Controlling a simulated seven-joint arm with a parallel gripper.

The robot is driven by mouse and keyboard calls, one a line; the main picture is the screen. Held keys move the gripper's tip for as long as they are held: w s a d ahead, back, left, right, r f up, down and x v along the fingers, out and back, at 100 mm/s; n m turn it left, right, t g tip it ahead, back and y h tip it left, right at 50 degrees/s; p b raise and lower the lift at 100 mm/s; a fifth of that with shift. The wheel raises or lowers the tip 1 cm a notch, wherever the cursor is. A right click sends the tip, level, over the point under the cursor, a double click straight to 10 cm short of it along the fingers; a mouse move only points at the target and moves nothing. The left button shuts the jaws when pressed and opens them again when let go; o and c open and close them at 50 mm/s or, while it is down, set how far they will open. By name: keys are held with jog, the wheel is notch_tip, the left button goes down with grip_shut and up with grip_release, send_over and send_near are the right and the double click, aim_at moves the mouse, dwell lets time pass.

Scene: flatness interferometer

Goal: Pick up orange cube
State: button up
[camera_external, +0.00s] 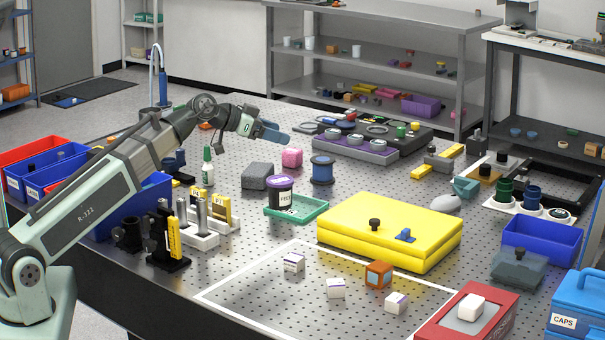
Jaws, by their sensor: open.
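An orange cube (378,275) with a lighter panel on its front face sits on the perforated metal table. It stands at the front edge of the yellow case (390,228), near the white outlined area. My gripper (276,134) is open and appears empty. It is raised over the far part of the table, up and to the left of the orange cube and well apart from it. The details of its fingertips are small in this view.
Several white cubes (335,288) lie around the orange cube. A red box (468,318) with a white block on top is at the front right. A green tray (296,209) holds a dark container. Blue bins (543,238) and racks crowd the sides.

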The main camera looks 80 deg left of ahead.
jog(key=w+d+f+m+g+h, duration=0.2)
jog(key=w+d+m+g+h, duration=0.15)
jog(key=w+d, duration=0.6)
notch_tip(320, 180, up, 2)
jog(key=m+g, duration=0.9)
jog(key=g, duration=0.1)
send_over(380, 265)
jog(key=shift+t+y, duration=0.25)
jog(key=shift+y, duration=0.1)
jog(key=f, duration=1.3)
jog(key=shift+s, duration=0.25)
jog(key=shift+w+d+f, duration=0.1)
jog(key=shift+f, duration=1.4)
jog(key=shift+w+f, duration=0.1)
jog(key=shift+f, duration=1.35)
jog(key=shift+c, duration=0.3)
jog(key=c, duration=1.1)
